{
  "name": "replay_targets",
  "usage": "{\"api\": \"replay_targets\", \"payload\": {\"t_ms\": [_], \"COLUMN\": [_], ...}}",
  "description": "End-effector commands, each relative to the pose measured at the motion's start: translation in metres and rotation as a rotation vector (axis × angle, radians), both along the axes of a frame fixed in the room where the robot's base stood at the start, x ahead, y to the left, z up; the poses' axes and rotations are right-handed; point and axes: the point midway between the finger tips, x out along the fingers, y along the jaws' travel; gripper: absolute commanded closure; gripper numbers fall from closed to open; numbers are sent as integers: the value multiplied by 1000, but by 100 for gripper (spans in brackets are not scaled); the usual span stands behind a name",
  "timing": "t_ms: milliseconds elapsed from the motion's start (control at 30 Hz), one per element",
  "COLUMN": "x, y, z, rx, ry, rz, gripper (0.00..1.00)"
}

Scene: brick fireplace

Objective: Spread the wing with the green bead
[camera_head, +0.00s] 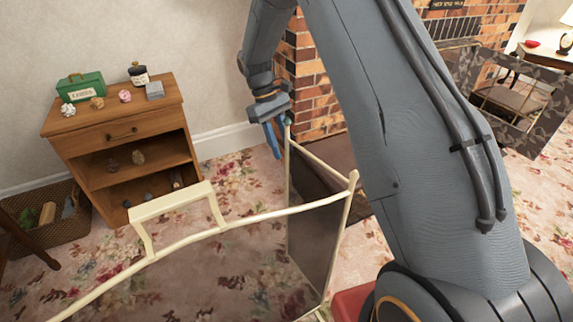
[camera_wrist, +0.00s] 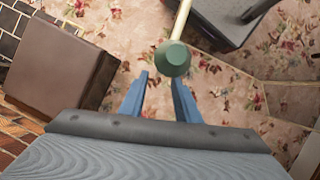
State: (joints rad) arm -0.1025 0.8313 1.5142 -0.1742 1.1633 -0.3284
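A cream-framed fire screen (camera_head: 285,212) with dark see-through mesh stands on the carpet in the head view. Its wing (camera_head: 315,215) runs back from a corner post to a far post close to my gripper. The green bead (camera_wrist: 173,58) tops a cream post in the wrist view; in the head view it is small and partly hidden beside my gripper. My gripper (camera_wrist: 158,80) points down with two blue fingers apart and nothing between them. The bead appears just beyond the fingertips, nearer the right finger. I cannot tell whether they touch. The gripper also shows in the head view (camera_head: 274,150).
A wooden cabinet (camera_head: 125,135) with a green box (camera_head: 80,88) and small items stands left, beside a wicker basket (camera_head: 48,218). The brick fireplace (camera_head: 312,95) is behind my arm. A brown block (camera_wrist: 60,60) lies left in the wrist view. Floral carpet is open left of the wing.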

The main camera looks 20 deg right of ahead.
Motion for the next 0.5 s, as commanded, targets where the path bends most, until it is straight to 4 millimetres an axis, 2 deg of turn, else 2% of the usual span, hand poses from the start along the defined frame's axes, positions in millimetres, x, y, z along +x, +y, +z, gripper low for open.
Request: {"api": "replay_targets", "payload": {"t_ms": [300, 500], "x": [-16, -21], "y": [-10, -12], "z": [-45, -58], "rx": [-1, 0], "ry": [1, 0], "rz": [0, 1], "gripper": [71, 71]}}
